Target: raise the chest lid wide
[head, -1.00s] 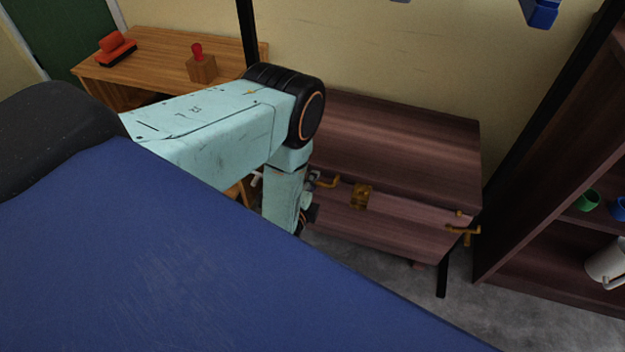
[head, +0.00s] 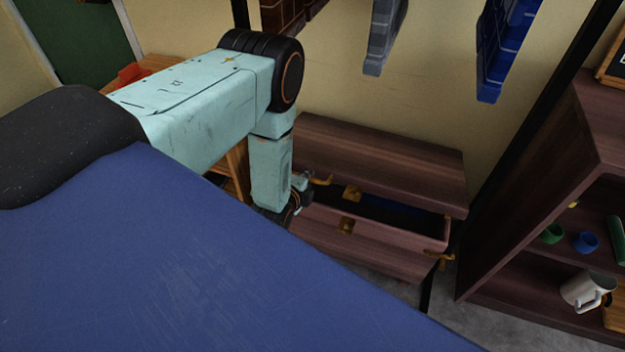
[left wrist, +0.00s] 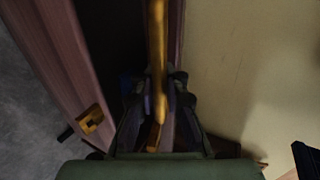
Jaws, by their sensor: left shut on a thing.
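The dark wooden chest (head: 385,250) stands against the wall in the head view. Its lid (head: 390,165) is partly raised, with a dark gap along the front. A brass handle (head: 321,181) sits at the lid's front left; it also shows in the left wrist view (left wrist: 157,45). My left gripper (head: 300,183) is at this handle, and in the left wrist view its fingers (left wrist: 160,100) are shut around the brass bar. A brass catch (head: 351,194) is on the lid edge and a brass plate (head: 347,225) on the chest front. My right gripper is not in view.
A dark shelf (head: 530,185) with cups and a white mug (head: 588,290) stands at the right. Grey (head: 382,35) and blue (head: 505,45) things hang on the wall above the lid. A wooden desk is behind my left arm.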

